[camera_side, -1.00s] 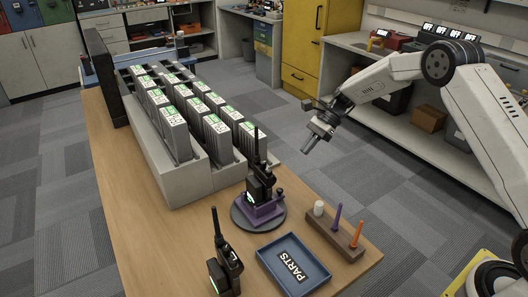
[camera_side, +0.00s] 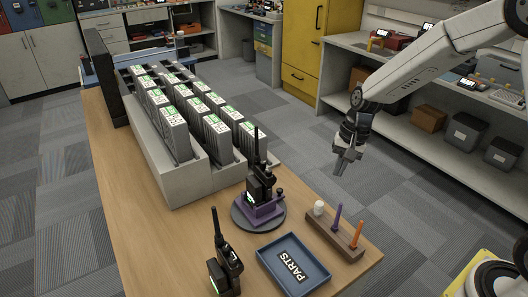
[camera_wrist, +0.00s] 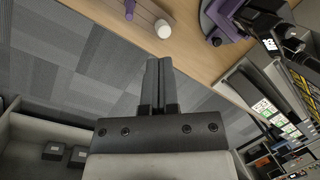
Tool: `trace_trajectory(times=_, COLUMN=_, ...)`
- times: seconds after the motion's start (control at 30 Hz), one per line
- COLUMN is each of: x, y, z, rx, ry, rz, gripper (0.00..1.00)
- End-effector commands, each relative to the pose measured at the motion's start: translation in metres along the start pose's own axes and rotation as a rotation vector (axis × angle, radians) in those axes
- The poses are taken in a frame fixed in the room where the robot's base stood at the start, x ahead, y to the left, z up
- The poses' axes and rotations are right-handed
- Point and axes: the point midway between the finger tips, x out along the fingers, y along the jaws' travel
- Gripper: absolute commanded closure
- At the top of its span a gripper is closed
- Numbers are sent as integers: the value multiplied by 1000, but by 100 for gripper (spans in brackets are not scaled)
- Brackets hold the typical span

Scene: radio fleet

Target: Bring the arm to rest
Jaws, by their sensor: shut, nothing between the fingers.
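My gripper (camera_side: 342,168) hangs in free air beyond the right edge of the wooden table, pointing down. It is shut and empty. In the wrist view its two fingers (camera_wrist: 158,64) lie together, with grey floor and the table edge behind them. It is apart from every object. A black radio (camera_side: 262,178) stands upright in a purple cradle (camera_side: 262,211) on a round dark base. A second black radio (camera_side: 225,262) stands near the table's front edge.
A blue PARTS tray (camera_side: 272,250) and a wooden block (camera_side: 330,238) with white, purple and orange pieces sit at the table's right. A rack (camera_side: 172,180) of several grey units fills the table's back. Shelves (camera_side: 425,140) stand behind my arm; carpet floor between is clear.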

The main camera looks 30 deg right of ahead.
Motion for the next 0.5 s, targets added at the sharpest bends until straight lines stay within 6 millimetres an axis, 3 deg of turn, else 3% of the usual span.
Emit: trace_trajectory(times=0.5, x=-10, y=70, z=79, rx=-677, ry=254, rz=127, gripper=100)
